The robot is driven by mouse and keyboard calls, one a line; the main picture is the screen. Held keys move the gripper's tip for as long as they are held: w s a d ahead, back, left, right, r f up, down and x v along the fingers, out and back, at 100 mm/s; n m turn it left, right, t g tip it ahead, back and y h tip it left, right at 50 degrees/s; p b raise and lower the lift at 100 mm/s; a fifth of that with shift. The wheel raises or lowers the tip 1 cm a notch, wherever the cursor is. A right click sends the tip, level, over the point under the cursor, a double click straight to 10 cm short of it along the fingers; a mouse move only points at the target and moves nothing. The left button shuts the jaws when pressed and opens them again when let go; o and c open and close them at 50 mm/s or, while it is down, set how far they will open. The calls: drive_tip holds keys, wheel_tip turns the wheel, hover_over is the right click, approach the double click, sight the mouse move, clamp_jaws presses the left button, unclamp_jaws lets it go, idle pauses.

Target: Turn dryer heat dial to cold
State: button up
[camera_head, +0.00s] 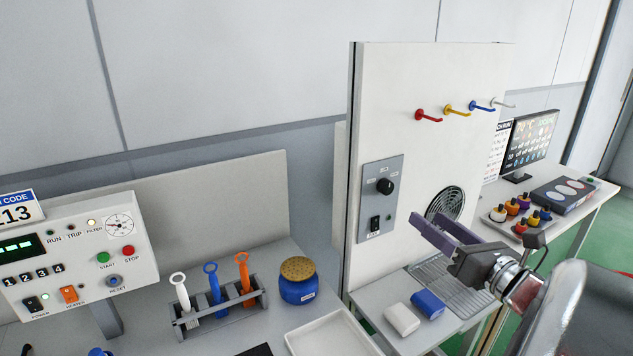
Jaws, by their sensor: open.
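The heat dial (385,186) is a round black knob on a grey control plate (379,212) on the white upright panel. Small labels surround the knob, but they are too small to read, and I cannot tell which mark it points to. A black rocker switch (375,223) sits below it on the same plate. My gripper (419,220) is open and empty, to the right of and below the dial, in front of the panel near the round fan grille (446,203). It is apart from the dial. The fingers partly hide the grille.
Several coloured hooks (429,117) stick out of the panel above. A white block (401,319) and a blue block (428,303) lie on the shelf below my gripper. A blue jar (298,284) and a tool rack (222,309) stand left. Small bottles (520,226) stand right.

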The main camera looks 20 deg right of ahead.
sight(388, 190)
drive_tip(key=shift+w+a, duration=0.15)
drive_tip(key=shift+w, duration=2.15)
drive_tip(key=shift+w+a, duration=0.2)
drive_tip(key=shift+w, duration=2.1)
drive_tip(key=shift+w+a, duration=0.15)
drive_tip(key=shift+w, duration=2.15)
drive_tip(key=c, duration=1)
